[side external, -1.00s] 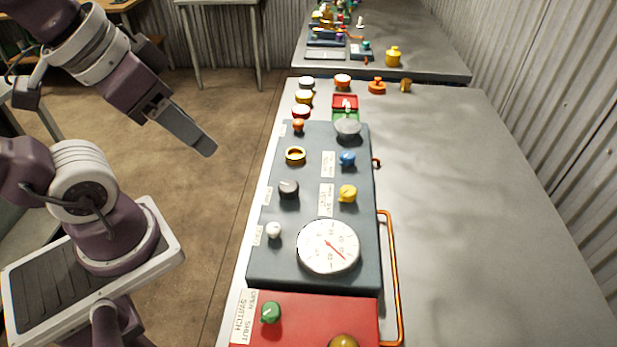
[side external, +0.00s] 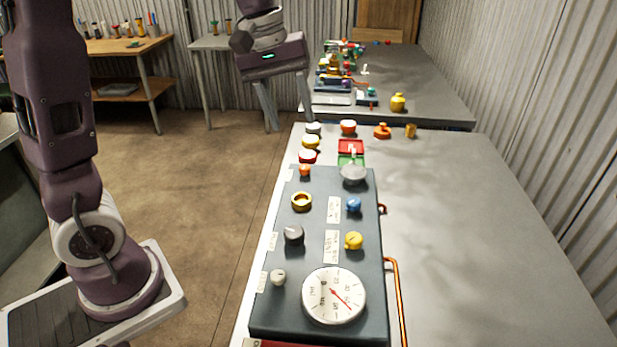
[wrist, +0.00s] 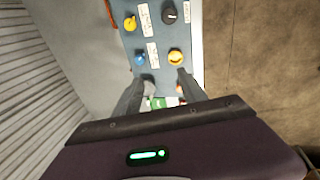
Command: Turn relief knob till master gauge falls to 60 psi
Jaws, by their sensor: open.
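The large white gauge (side external: 333,295) lies at the panel's near end, its red needle pointing lower right; its numbers are too small to read surely. The blue-grey panel (side external: 325,180) carries a yellow knob (side external: 354,241), a blue knob (side external: 354,205), a dark grey knob (side external: 294,234), a white knob (side external: 278,277) and a brass ring (side external: 301,202). I cannot read which is the relief knob. My gripper (side external: 290,123) is open and empty, above the panel's far end. In the wrist view, the brass ring (wrist: 176,57) and blue knob (wrist: 139,59) show just beyond the fingertips (wrist: 160,78).
Red and green blocks (side external: 351,153) and a grey round cap (side external: 354,174) are at the panel's far end. Several coloured caps stand beyond, including a yellow one (side external: 311,142). An orange pipe (side external: 397,300) runs along the right side. The grey table (side external: 470,230) is clear on the right.

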